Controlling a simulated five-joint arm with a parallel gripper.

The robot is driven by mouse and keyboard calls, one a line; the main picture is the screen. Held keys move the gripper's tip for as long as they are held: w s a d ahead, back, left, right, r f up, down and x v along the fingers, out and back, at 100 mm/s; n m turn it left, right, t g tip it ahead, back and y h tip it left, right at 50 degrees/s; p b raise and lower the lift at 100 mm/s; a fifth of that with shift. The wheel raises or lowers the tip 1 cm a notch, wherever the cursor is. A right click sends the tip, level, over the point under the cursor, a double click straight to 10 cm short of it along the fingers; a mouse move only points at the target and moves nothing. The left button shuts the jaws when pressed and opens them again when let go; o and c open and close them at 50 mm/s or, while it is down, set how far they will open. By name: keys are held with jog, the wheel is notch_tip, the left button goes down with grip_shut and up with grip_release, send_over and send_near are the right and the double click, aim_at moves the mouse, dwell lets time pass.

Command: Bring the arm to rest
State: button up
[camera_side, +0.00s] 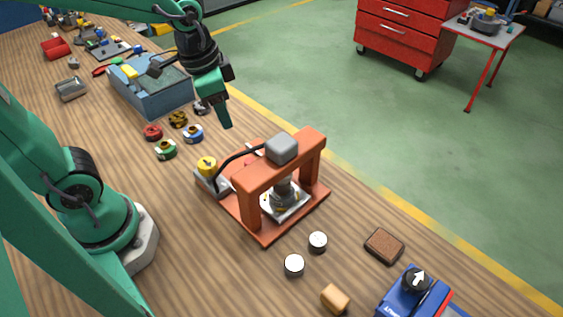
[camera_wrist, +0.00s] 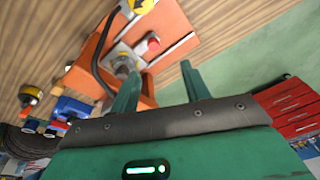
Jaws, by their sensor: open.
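My gripper (camera_side: 225,112) hangs in the air behind the orange press-like frame, over the bench's far side, in the side view. In the wrist view its two green fingers (camera_wrist: 158,85) stand apart with nothing between them. The orange frame (camera_side: 250,190) stands on the wooden bench, with a grey block on top and a metal part on a white plate under its arch. It also shows beyond the fingers in the wrist view (camera_wrist: 90,62). My gripper appears clear of it.
A grey-blue bin (camera_side: 150,100) and several small coloured parts lie behind the frame. Two white-topped discs (camera_side: 294,265), a wooden cylinder (camera_side: 335,299), a brown block (camera_side: 384,245) and a blue device (camera_side: 405,297) lie in front. A red tool cabinet (camera_side: 405,35) stands on the green floor.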

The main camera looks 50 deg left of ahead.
jog(key=s+a+r+n+t, duration=0.3)
jog(key=s+r+n, duration=0.2)
jog(key=s, duration=0.1)
jog(key=shift+s, duration=0.35)
